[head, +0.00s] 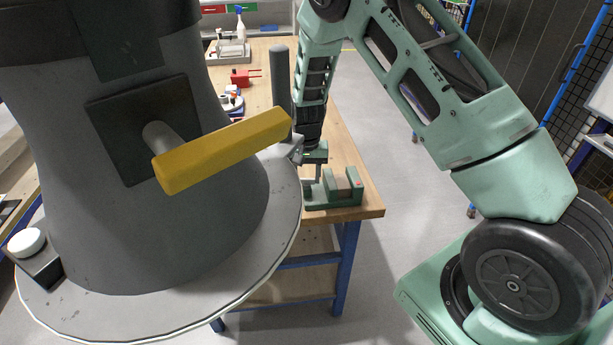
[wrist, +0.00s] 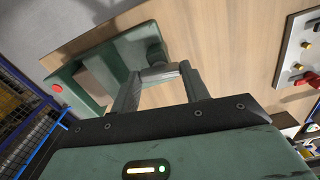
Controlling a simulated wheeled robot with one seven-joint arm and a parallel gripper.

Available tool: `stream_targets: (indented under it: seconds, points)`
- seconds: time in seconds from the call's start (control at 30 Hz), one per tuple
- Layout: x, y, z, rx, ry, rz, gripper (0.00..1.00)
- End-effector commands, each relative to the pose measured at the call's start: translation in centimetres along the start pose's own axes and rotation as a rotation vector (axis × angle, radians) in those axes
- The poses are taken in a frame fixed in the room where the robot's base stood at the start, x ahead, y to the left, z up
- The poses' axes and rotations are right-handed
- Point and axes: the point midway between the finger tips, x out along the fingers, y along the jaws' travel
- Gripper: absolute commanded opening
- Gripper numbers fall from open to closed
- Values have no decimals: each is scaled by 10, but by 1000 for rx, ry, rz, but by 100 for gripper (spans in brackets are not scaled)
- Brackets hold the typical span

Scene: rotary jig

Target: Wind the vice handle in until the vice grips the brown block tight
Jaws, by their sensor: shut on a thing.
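The green vice (head: 330,202) stands on the wooden bench near its front right corner. In the wrist view the vice (wrist: 118,58) fills the upper left. The brown block (head: 342,181) sits between the vice jaws; it also shows in the wrist view (wrist: 97,74). I cannot tell whether both jaws touch it. My gripper (head: 311,172) is at the left end of the vice. In the wrist view, my gripper (wrist: 161,76) has its two fingers at either end of the short grey vice handle (wrist: 159,71) and is shut on it.
The wooden bench (head: 372,205) has a red item (head: 240,77), a tray with a white bottle (head: 241,28) and a panel (wrist: 299,55) with knobs farther along. A dark post (head: 281,80) stands left of my arm.

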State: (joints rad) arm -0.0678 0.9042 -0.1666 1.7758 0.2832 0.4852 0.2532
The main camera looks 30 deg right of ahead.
Motion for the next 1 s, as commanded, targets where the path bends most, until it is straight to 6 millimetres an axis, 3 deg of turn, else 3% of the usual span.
stream_targets:
  seconds: [0.57, 0.6, 0.63, 1.0]
  points:
    - [-1, 0, 0, 32, 1, 0, 23]
    - [-1, 0, 0, 32, 1, 0, 56]
    - [-1, 0, 0, 31, 1, 0, 65]
    - [-4, 0, -1, 30, 2, -1, 67]
